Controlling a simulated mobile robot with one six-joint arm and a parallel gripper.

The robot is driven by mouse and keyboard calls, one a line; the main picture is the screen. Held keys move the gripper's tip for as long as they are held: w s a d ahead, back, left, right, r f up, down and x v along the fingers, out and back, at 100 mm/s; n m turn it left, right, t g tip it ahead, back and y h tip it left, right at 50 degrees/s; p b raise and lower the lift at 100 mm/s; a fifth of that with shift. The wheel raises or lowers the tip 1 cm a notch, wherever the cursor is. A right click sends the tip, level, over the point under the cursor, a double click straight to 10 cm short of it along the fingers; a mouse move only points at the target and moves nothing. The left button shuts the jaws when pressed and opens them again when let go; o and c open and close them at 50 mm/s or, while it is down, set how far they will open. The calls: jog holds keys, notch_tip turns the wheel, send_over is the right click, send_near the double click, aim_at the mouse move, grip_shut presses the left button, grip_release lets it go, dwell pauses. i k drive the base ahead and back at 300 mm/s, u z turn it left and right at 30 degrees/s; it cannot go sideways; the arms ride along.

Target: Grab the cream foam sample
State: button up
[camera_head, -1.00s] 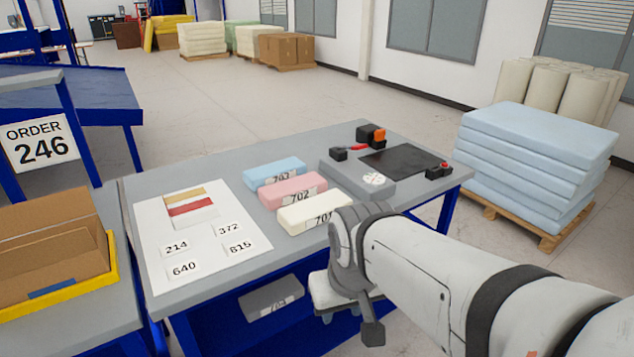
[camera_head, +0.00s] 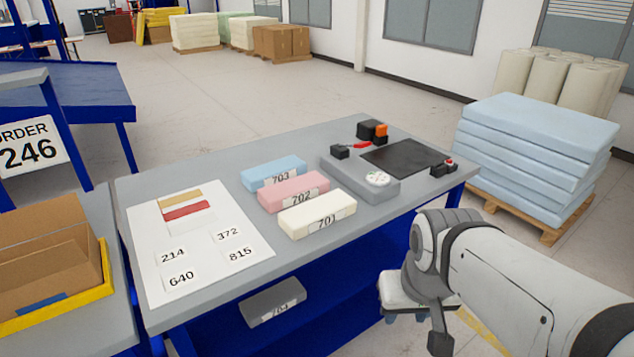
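The cream foam sample (camera_head: 317,215), labelled 701, lies on the grey table at the near end of a row of foam blocks. It is fully in view. The pink block (camera_head: 293,191), labelled 702, lies just behind it, and the blue block (camera_head: 273,173), labelled 703, lies behind that. My gripper (camera_head: 405,317) is low to the right of the cream sample, beyond the table's front edge and apart from it. It points downward and is mostly hidden by its own housing, so I cannot tell whether its fingers are open.
A grey device (camera_head: 362,181) with a white round dial and a black mat (camera_head: 402,157) sit right of the blocks. A white sheet (camera_head: 148,245) with number cards lies left. A grey block (camera_head: 273,302) rests on the lower shelf. Blue foam sheets (camera_head: 535,150) are stacked at right.

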aim_at(300, 221)
jog(key=u, duration=0.05)
jog(key=i, duration=1)
jog(key=z, duration=0.05)
